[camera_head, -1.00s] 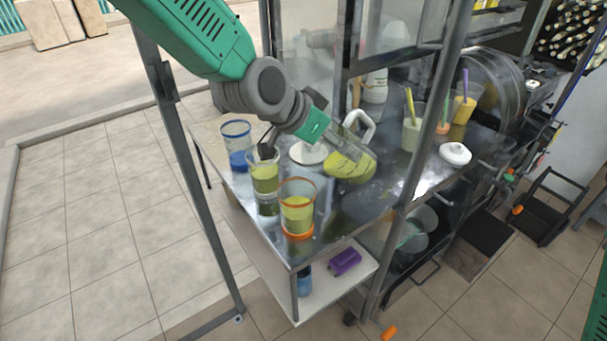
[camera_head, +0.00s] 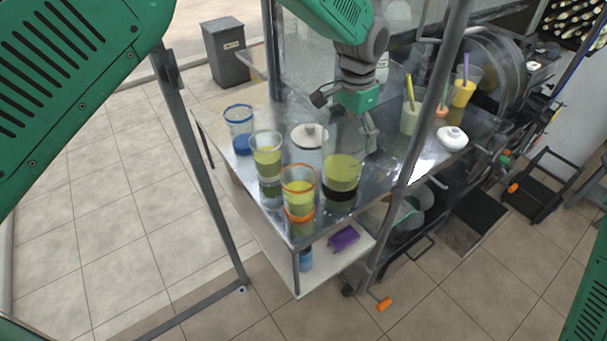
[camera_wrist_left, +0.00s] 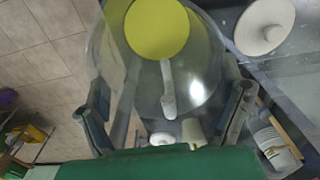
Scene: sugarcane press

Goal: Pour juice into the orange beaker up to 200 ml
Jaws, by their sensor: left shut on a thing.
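The orange-rimmed beaker (camera_head: 299,187) stands near the table's front corner with yellow-green juice in it. Its volume marks are too small to read. A clear jug (camera_head: 343,172) with yellow-green juice in its lower part stands upright just right of it. I cannot tell whether its base touches the table. My left gripper (camera_head: 349,112) is behind and above the jug, shut on it. In the left wrist view, the jug's juice (camera_wrist_left: 157,28) and handle (camera_wrist_left: 168,90) show between my gripper's spread fingers (camera_wrist_left: 168,112). My right gripper is out of view.
A clear beaker (camera_head: 267,158) with green juice and a blue-rimmed beaker (camera_head: 239,133) stand left of the orange one. A white lid (camera_head: 310,133) lies behind. Drink cups (camera_head: 411,119) and a metal post (camera_head: 424,120) are to the right.

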